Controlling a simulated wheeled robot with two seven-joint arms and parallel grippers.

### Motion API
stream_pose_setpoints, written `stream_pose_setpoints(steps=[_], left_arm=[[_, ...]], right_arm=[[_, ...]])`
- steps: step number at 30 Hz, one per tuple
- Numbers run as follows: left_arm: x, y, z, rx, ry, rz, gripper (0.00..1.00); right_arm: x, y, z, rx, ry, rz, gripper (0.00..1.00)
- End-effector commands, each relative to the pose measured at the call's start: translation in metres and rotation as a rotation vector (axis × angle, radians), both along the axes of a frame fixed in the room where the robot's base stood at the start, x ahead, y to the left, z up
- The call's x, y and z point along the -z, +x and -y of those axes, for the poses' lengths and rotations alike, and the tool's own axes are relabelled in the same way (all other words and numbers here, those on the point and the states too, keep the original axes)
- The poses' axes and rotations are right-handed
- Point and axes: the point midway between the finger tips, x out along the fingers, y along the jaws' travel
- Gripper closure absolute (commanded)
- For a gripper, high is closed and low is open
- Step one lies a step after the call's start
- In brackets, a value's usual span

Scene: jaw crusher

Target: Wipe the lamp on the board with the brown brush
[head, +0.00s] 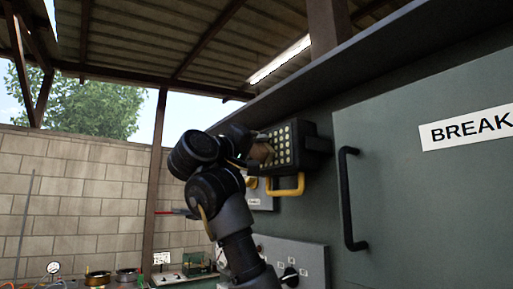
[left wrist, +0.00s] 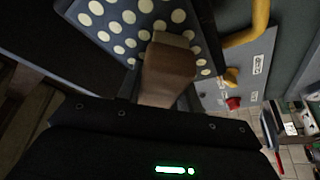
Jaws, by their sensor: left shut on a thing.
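The lamp (head: 294,141) is a dark box with a face of pale round dots, mounted on the green board. In the left wrist view the lamp face (left wrist: 118,22) fills the upper left. My left gripper (head: 248,150) is right at the left side of the lamp, shut on the brown brush (head: 262,153). In the left wrist view the brush (left wrist: 168,68) points up from my gripper and its far end overlaps the lower part of the dotted face. I cannot tell whether it touches. The gripper's fingers are mostly hidden. My right gripper is not in view.
A yellow handle (head: 287,187) hangs below the lamp. A cabinet door with a black bar handle (head: 349,200) stands to the right. A small panel with a red button (left wrist: 233,103) and yellow knob (left wrist: 232,76) sits below the lamp. Gauges and dishes stand lower left.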

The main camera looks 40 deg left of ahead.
Motion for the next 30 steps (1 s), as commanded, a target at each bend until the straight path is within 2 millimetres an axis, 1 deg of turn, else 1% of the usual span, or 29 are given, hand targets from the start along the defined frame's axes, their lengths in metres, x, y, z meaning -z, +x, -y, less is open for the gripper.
stream_pose_setpoints(steps=[5,15,21,30], left_arm=[[0.001,-0.006,-0.002,-0.001,0.001,0.002,0.82],[0.001,-0.041,-0.012,-0.002,-0.001,0.003,0.82],[0.001,-0.056,-0.016,-0.001,0.0,0.002,0.82],[0.0,-0.058,-0.017,0.0,0.0,0.0,0.82]], right_arm=[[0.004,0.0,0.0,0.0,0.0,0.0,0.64],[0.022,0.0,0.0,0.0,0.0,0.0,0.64],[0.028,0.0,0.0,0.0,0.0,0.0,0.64],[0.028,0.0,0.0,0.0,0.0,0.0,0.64]])
